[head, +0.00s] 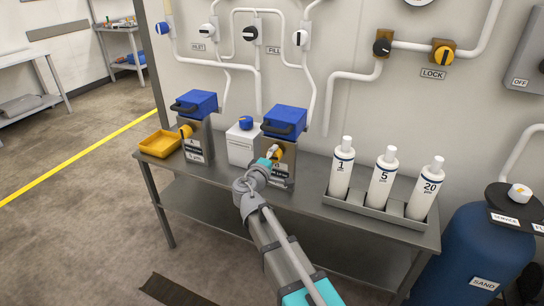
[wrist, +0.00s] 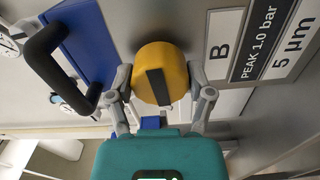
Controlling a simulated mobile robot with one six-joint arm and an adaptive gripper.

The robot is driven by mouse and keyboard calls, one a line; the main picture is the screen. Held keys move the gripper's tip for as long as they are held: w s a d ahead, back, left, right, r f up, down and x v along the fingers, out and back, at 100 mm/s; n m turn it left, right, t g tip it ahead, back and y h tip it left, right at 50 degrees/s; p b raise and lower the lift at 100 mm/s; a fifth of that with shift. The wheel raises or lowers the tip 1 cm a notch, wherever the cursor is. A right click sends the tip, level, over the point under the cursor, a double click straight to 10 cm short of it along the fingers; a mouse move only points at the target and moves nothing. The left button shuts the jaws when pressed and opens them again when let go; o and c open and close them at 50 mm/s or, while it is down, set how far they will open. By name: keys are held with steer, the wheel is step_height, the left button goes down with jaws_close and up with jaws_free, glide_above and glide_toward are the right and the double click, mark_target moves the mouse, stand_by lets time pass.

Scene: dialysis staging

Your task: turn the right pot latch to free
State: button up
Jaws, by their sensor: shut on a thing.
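The right pot latch is a yellow round knob with a black bar (wrist: 177,62), seen close up in the wrist view beside a label reading B, PEAK 1.0 bar, 5 µm. The black bar runs nearly up and down the picture, slightly tilted. My gripper (wrist: 161,82) has a finger on either side of the knob and is shut on it. In the head view my gripper (head: 271,157) reaches the front of the right pot and mostly hides the knob (head: 279,150). The right pot has a blue lid (head: 285,118) with a black handle, which looks closed.
The left pot with a blue lid (head: 197,102) and its own yellow latch (head: 186,131) stands left, beside a yellow tray (head: 160,144). A white box (head: 240,148) stands between the pots. White bottles (head: 382,178) stand in a rack on the right. Pipes and valves line the wall.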

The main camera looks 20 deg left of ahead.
steer(key=shift+m, duration=0.5)
steer(key=o, duration=1.1)
steer(key=shift+s+a, duration=0.15)
steer(key=shift+s, duration=1.85)
steer(key=shift+s+a, duration=0.15)
steer(key=shift+s, duration=1.85)
steer(key=shift+s+a, duration=0.15)
steer(key=shift+s, duration=1.85)
